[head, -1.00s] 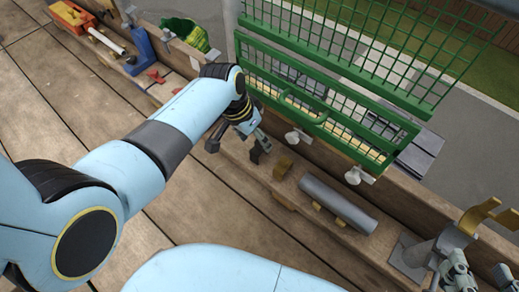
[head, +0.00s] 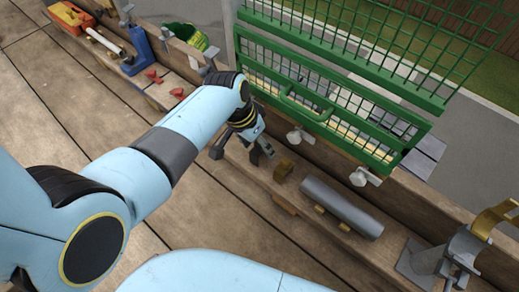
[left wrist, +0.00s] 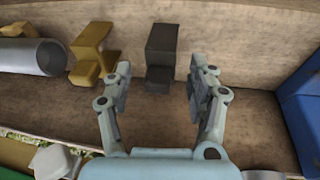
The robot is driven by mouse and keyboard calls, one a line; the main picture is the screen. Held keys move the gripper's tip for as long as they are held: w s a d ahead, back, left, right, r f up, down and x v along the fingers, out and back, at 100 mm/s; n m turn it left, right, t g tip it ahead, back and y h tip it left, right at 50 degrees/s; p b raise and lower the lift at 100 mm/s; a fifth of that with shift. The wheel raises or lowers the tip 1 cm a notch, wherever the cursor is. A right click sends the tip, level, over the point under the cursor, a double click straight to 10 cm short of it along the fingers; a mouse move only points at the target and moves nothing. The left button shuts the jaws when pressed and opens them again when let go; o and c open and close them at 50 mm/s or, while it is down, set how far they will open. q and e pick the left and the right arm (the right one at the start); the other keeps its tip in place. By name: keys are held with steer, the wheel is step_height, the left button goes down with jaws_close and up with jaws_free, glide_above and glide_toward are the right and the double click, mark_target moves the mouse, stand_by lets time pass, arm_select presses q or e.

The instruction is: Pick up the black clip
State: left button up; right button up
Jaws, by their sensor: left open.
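The black clip (left wrist: 161,58) stands on the wooden ledge in the left wrist view, ahead of my left gripper (left wrist: 160,88). Its two fingers are spread apart with nothing between them. The clip lies just beyond the fingertips, between their lines and nearer the middle. In the head view the left gripper (head: 240,147) hangs low over the ledge, beside the dark clip (head: 256,155), which it partly covers. Grey parts at the lower right of the head view may belong to my right gripper, but its jaws cannot be made out.
A gold clip (left wrist: 90,52) stands close beside the black one, with a grey tube (head: 340,206) past it. A green mesh gate (head: 320,95) rises behind the ledge. A blue tool (head: 136,50) and red pieces (head: 153,76) lie farther left. A grey bracket (head: 430,260) stands at right.

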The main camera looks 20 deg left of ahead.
arm_select(q)
jaws_close()
stand_by(0.5)
